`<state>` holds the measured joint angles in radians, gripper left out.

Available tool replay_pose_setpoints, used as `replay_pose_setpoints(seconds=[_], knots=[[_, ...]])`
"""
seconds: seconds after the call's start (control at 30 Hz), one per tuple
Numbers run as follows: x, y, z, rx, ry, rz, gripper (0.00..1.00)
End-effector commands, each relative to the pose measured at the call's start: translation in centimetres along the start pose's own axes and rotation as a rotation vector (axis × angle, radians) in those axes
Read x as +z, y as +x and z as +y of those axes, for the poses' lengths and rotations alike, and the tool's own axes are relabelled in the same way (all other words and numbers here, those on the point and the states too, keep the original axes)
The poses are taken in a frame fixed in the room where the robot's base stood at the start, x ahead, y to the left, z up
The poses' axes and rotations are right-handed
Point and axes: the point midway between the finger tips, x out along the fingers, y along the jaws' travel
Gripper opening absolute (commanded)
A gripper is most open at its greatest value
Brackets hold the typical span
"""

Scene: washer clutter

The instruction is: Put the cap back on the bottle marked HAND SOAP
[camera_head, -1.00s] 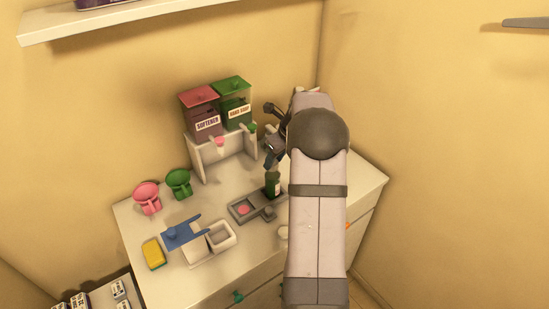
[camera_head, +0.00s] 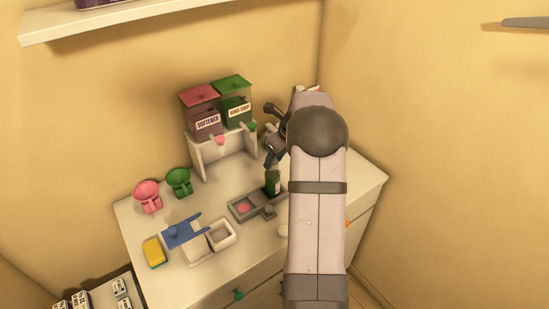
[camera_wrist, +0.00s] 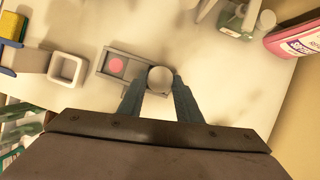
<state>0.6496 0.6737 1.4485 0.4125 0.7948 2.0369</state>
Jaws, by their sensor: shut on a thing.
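My gripper (camera_wrist: 160,88) is shut on a pale round thing (camera_wrist: 160,78), seen from above between the fingertips in the wrist view. I cannot tell whether it is a loose cap or the top of what stands below. A green container marked HAND SOAP (camera_head: 237,117) stands on a white stand at the back. A green bottle (camera_wrist: 236,20) shows in part at the top of the wrist view.
A pink disc (camera_head: 243,208) lies in the grey tray. A container marked SOFTENER (camera_head: 205,128) stands beside the green one. A pink labelled bottle (camera_wrist: 290,38) is at the right in the wrist view. A white box (camera_head: 223,240), yellow sponge (camera_head: 153,253) and two cups are left.

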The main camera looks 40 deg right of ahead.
Motion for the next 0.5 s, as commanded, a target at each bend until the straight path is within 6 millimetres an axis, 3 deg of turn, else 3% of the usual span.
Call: replay_pose_setpoints(seconds=[0.33, 0.37, 0.4, 0.43, 0.5], knots=[[-0.04, 0.04, 0.02, 0.001, 0.001, 0.001, 0.11], [-0.05, 0.05, 0.02, 0.001, 0.001, 0.001, 0.36], [-0.05, 0.06, 0.01, 0.001, 0.000, 0.001, 0.46], [-0.05, 0.06, 0.01, 0.001, 0.000, 0.001, 0.53], [-0.05, 0.06, 0.01, 0.001, 0.000, 0.001, 0.53]])
